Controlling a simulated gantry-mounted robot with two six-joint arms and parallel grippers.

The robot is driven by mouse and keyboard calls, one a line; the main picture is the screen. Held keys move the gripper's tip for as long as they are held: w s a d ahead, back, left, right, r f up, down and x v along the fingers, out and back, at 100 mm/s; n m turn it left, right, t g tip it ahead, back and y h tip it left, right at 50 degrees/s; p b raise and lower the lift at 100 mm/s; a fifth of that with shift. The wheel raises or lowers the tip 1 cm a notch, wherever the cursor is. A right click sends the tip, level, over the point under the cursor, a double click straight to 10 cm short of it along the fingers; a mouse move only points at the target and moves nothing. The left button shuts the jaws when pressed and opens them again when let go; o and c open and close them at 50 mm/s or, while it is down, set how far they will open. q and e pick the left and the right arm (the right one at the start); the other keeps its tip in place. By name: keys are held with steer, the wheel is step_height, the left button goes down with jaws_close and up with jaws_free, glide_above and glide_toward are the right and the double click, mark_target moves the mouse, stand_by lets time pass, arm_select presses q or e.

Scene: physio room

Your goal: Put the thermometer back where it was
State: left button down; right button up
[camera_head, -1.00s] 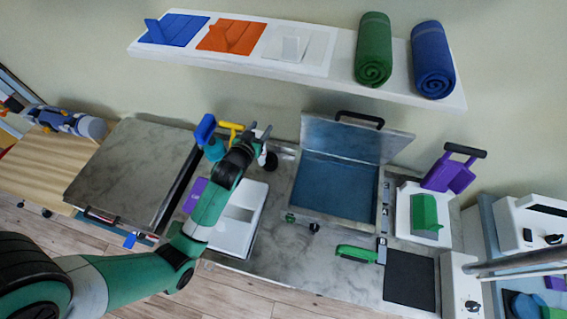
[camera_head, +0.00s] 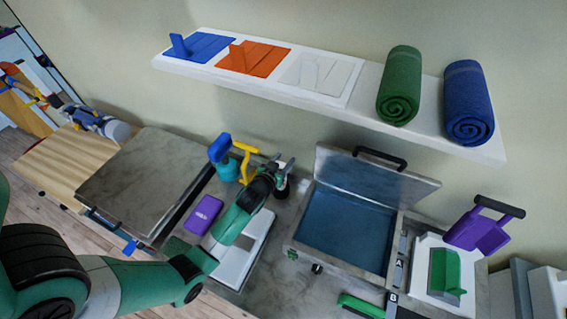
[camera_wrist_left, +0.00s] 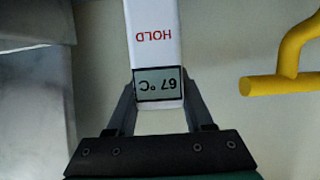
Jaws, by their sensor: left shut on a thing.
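The thermometer (camera_wrist_left: 155,45) is white, with red HOLD lettering and a grey display that reads 67 °C upside down in the left wrist view. My left gripper (camera_wrist_left: 160,98) is shut on it at the display end. The rest of the thermometer runs out of the top of that view. In the head view my left gripper (camera_head: 281,166) is at the back of the counter, between the yellow handle and the open steel box. The thermometer is mostly hidden there by the gripper. My right gripper is not in view.
The yellow handle (camera_head: 244,160) and a blue-topped teal bottle (camera_head: 226,172) stand left of the gripper. The open steel box (camera_head: 375,176) is to the right. A wall shelf (camera_head: 345,105) hangs above.

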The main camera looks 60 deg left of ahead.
arm_select(q)
steer(key=shift+f, duration=0.2)
steer(key=shift+c, duration=1.4)
jaws_free()
steer(key=shift+r, duration=0.15)
steer(key=shift+r, duration=0.15)
steer(key=p+v, duration=0.2)
steer(key=v, duration=1)
steer(key=shift+w, duration=0.1)
